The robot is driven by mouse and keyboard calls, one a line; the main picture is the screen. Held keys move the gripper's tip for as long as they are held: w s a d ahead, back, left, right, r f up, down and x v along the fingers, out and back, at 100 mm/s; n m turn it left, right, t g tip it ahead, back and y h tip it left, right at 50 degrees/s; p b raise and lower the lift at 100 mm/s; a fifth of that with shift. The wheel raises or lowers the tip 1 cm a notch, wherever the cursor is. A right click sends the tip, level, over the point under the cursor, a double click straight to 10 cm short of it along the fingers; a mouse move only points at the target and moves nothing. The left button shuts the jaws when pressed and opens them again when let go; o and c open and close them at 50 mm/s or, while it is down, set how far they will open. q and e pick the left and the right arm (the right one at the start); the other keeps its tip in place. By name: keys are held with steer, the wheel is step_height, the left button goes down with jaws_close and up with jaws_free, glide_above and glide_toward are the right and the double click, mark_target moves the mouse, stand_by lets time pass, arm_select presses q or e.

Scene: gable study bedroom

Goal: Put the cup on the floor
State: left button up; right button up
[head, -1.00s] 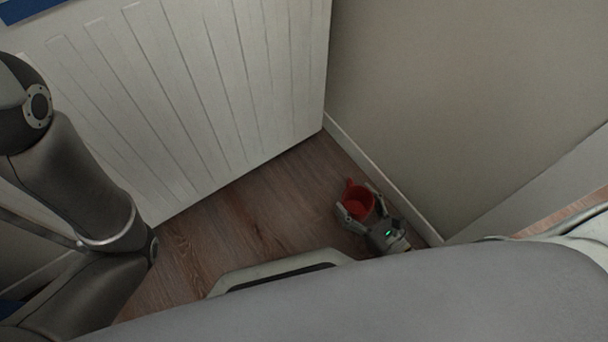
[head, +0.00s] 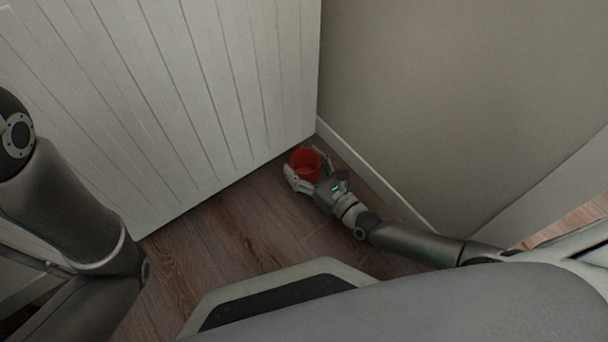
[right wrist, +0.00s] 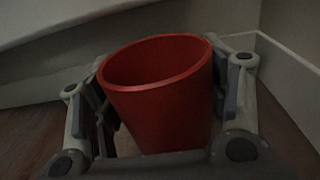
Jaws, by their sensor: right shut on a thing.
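A red cup (head: 305,165) is between the fingers of my right gripper (head: 309,176), low down near the corner where the white panelled front meets the grey wall. In the right wrist view the cup (right wrist: 162,95) fills the middle, its open rim up and slightly tilted, with a finger of the right gripper (right wrist: 165,105) on each side. My right gripper is shut on the cup. The cup's base is hidden, so I cannot tell whether it touches the floor (head: 230,230). My left arm is at the left of the head view; its gripper is out of view.
The white panelled front (head: 200,90) stands close behind and left of the cup. The grey wall (head: 430,90) with its white skirting board (head: 375,178) is close on the right. Bare wooden floor lies in front of the cup, toward my base.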

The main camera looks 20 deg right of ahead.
mark_target(297, 165)
steer(key=shift+w+f+b, duration=0.1)
steer(key=shift+f+b, duration=1.6)
steer(key=shift+f, duration=0.05)
steer(key=shift+r, duration=0.1)
steer(key=o, duration=1.2)
steer(key=shift+f, duration=0.25)
steer(key=shift+c, duration=0.2)
steer(key=shift+r, duration=0.1)
